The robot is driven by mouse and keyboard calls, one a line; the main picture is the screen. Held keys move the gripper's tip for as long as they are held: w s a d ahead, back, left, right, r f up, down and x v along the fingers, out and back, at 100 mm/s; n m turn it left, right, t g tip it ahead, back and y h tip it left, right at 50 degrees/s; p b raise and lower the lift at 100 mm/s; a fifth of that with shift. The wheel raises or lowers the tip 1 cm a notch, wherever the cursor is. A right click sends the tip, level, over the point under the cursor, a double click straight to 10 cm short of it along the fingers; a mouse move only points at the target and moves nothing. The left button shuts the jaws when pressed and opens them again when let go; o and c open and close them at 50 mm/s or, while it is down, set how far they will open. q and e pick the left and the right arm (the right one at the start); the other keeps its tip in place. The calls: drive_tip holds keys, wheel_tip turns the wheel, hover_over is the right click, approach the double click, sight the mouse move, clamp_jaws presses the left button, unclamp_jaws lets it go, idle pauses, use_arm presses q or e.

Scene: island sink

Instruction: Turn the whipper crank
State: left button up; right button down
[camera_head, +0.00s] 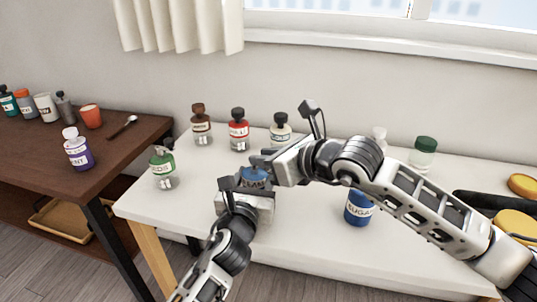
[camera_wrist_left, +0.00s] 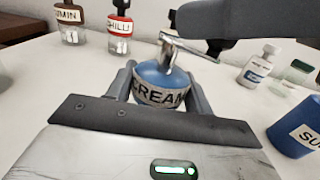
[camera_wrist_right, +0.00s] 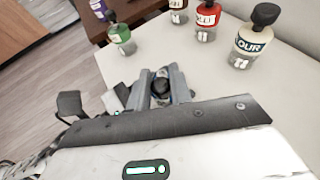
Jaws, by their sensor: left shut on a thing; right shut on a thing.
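The whipper (camera_head: 255,177) is a rounded blue vessel marked CREAM, standing upright on the white table. In the left wrist view the whipper (camera_wrist_left: 160,82) sits between the fingers of my left gripper (camera_wrist_left: 162,92), which is shut on its body. A silver crank (camera_wrist_left: 190,48) rises from its top and reaches right. My right gripper (camera_head: 262,163) comes in from the right above the whipper. In the right wrist view its fingers (camera_wrist_right: 161,84) close around the dark crank end; the whipper's body is mostly hidden there.
A green-labelled bottle (camera_head: 162,168) stands left of the whipper. Spice bottles (camera_head: 239,130) stand behind it. A blue sugar jar (camera_head: 358,207) and a green-capped jar (camera_head: 424,152) are to the right. A brown table (camera_head: 120,160) with bottles and a cup stands left.

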drive_tip(key=shift+s+a+m+t+h, duration=0.25)
drive_tip(key=shift+m+t+h, duration=0.25)
drive_tip(key=shift+m, duration=0.2)
drive_tip(key=c, duration=1.3)
unclamp_jaws()
drive_tip(key=shift+w+d, duration=0.1)
drive_tip(key=shift+o, duration=0.2)
drive_tip(key=v, duration=1.2)
drive_tip(key=shift+f, duration=0.1)
